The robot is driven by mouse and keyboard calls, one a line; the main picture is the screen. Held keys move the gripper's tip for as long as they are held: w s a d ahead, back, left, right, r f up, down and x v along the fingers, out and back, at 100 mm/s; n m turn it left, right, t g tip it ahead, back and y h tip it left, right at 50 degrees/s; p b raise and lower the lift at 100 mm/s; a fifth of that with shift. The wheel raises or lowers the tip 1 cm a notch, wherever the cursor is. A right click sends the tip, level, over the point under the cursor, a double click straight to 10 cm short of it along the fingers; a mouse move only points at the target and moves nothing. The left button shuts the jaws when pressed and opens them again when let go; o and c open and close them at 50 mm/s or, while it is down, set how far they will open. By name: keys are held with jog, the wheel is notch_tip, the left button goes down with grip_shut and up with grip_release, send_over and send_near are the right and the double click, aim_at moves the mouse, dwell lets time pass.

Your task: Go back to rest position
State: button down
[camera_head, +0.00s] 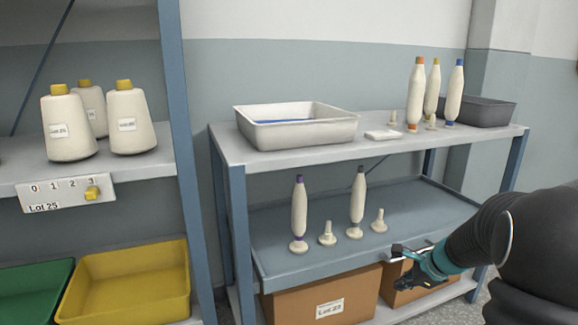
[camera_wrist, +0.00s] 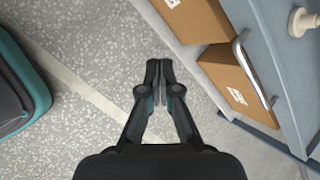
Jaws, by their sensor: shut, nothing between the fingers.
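My gripper (camera_head: 408,262) is at the lower right in the head view, in front of the middle shelf's front edge, close to the handle there. In the wrist view my gripper (camera_wrist: 158,80) points down past the shelf unit toward the floor. Its fingers are together with nothing between them.
On the top shelf are a white tray (camera_head: 340,132), several upright bobbins with orange, yellow and blue tips, and a grey bin (camera_head: 490,112). Cardboard boxes (camera_head: 290,303) sit below. A left rack holds yarn cones (camera_head: 130,120) and a yellow bin (camera_head: 130,290). Floor (camera_wrist: 70,120) is open.

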jog(key=s+a+r+n+h, duration=0.1)
jog(key=s+a+r+n, duration=0.3)
jog(key=s+n, duration=0.3)
jog(key=s+a+r+n+h, duration=0.1)
jog(key=s+a+r+n, duration=0.3)
jog(key=s+n, duration=0.3)
jog(key=s+a+r+n+h, duration=0.1)
jog(key=s+a+r+n, duration=0.3)
jog(key=s, duration=1.1)
jog(key=shift+a+n+h, duration=0.3)
jog(key=shift+a+n, duration=0.8)
jog(key=shift+n, duration=0.6)
jog(key=shift+s, duration=0.1)
